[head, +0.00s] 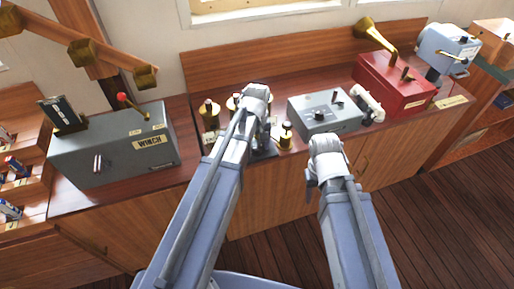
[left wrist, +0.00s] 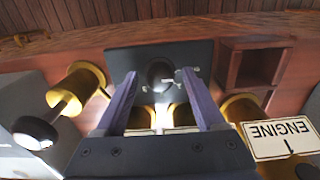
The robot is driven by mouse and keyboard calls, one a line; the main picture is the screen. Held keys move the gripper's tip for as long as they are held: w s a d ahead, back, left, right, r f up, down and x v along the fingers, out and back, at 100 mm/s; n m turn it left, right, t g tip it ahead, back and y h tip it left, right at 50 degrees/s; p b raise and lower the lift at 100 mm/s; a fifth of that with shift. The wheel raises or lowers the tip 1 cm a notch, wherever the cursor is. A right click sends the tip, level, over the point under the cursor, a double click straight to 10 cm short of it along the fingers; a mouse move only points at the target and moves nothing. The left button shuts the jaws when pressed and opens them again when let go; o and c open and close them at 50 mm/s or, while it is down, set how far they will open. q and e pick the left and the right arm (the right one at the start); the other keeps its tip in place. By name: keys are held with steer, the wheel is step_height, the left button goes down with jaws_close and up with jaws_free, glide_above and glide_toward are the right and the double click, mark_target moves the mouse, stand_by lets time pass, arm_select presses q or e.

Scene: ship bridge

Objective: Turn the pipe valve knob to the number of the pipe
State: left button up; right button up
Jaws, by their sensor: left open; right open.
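A dark round knob (left wrist: 160,75) sits on a black plate (left wrist: 205,52) in the left wrist view. My left gripper (left wrist: 159,78) is open, with one finger on each side of the knob. I cannot tell whether the fingers touch it. Small pale marks lie beside the knob, too small to read. In the head view my left gripper (head: 260,128) points down at the counter and my arm hides most of the plate and the knob. My right gripper (head: 325,148) is open and empty in front of the counter, its fingers hardly visible. No pipe number is readable.
Brass fittings (head: 209,112) stand close to my left gripper. An ENGINE label (left wrist: 278,138) is nearby. A grey WINCH box (head: 115,145) stands left, a grey knob box (head: 325,110) and a red box (head: 395,85) right. The floor (head: 450,210) at the right is clear.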

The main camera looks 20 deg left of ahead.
arm_select(q)
jaws_close()
stand_by(0.5)
steer(key=shift+m, duration=0.3)
steer(key=m, duration=0.3)
steer(key=shift+m, duration=2.5)
jaws_free()
